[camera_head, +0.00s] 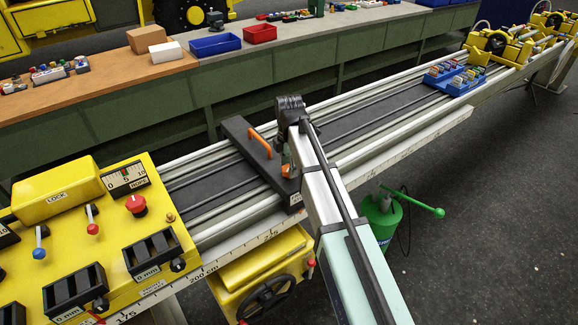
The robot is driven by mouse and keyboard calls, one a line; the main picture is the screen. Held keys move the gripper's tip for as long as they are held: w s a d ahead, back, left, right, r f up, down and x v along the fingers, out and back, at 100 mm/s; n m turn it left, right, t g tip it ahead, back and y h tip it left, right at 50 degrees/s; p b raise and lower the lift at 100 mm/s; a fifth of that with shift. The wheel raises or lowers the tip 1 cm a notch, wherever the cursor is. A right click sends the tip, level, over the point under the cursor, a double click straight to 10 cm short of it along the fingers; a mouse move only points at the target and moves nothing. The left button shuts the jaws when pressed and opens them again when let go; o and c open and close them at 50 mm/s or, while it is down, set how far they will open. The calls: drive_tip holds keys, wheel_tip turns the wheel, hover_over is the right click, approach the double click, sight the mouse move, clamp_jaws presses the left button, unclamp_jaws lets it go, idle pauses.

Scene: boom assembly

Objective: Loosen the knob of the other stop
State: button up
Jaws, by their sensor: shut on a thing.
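A dark stop bar (240,134) lies across the rails in the middle of the view. It has an orange handle (260,141) on top and a small white label at its front end. My gripper (287,171) points down at the front part of this bar, right of the handle. It is shut on the stop's knob, which is mostly hidden behind the gripper and my arm. I cannot see how far the knob is turned.
A yellow control console (90,240) with levers and a red button stands at the left end of the rails. A blue tray (455,80) with small parts sits farther right on the rails. A green cylinder (380,215) stands below. The rails between are clear.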

drive_tip(key=n, duration=0.3)
drive_tip(key=shift+s+f+n, duration=0.1)
drive_tip(key=shift+n, duration=2.1)
drive_tip(key=o, duration=1.2)
drive_tip(key=shift+r, duration=0.55)
wheel_tip(320, 180, up, 11)
